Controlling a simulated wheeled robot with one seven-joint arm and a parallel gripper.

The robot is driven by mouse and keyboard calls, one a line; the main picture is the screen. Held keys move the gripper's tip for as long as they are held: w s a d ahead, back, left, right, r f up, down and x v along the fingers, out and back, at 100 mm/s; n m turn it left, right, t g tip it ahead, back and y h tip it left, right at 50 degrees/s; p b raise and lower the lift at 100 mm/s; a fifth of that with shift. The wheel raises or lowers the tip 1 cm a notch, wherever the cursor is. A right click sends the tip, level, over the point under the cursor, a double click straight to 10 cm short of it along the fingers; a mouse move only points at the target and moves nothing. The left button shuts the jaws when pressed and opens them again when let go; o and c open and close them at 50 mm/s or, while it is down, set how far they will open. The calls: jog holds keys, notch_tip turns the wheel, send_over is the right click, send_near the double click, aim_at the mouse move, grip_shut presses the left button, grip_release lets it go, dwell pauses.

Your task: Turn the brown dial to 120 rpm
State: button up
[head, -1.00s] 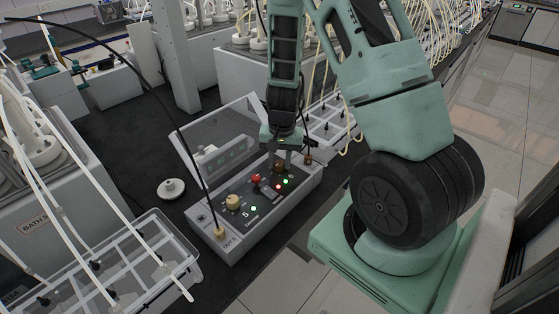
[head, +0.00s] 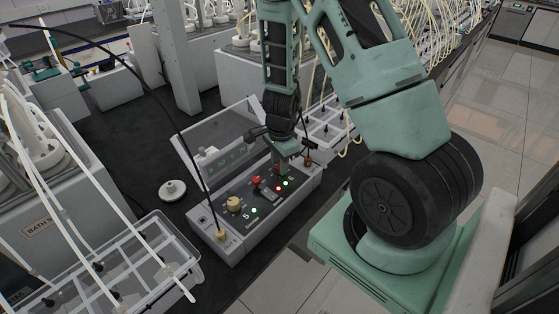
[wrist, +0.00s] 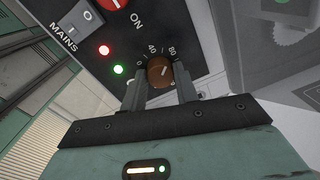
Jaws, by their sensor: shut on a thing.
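The brown dial (wrist: 160,72) sits on the dark control panel (wrist: 190,35) in the wrist view, between the two fingers of my gripper (wrist: 160,88). The fingers are shut on its sides. A pale pointer mark on it slants to the upper right, toward the printed 80. The marks 0, 40 and 80 show; I cannot see 120. In the head view my gripper (head: 281,165) reaches down onto the far right part of the control box (head: 240,245), hiding most of the dial.
A cream knob (head: 234,204), a red button (head: 256,181) and lit red and green lamps share the panel. A clear raised cover (head: 215,135) stands behind it. A black cable rises from the box's near end. A white-framed tray (head: 120,260) stands at the left.

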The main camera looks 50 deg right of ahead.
aim_at(277, 167)
jog(key=m+p, duration=0.1)
jog(key=m, duration=0.2)
jog(key=shift+r+m, duration=0.15)
jog(key=shift+m, duration=0.25)
jog(key=m+p, duration=0.1)
jog(key=m, duration=0.2)
jog(key=shift+m+p, duration=0.3)
jog(key=m+p, duration=0.2)
jog(key=m, duration=0.3)
jog(key=shift+w+m+p, duration=0.1)
jog(key=shift+m+p, duration=0.25)
jog(key=shift+m, duration=0.05)
jog(key=o, duration=1)
jog(key=shift+g, duration=0.3)
jog(key=r+p, duration=0.2)
jog(key=r, duration=0.3)
jog(key=r+p, duration=0.3)
jog(key=r, duration=0.3)
jog(key=a+r+p, duration=0.1)
jog(key=r+p, duration=0.1)
jog(key=r, duration=0.4)
jog(key=shift+p, duration=0.35)
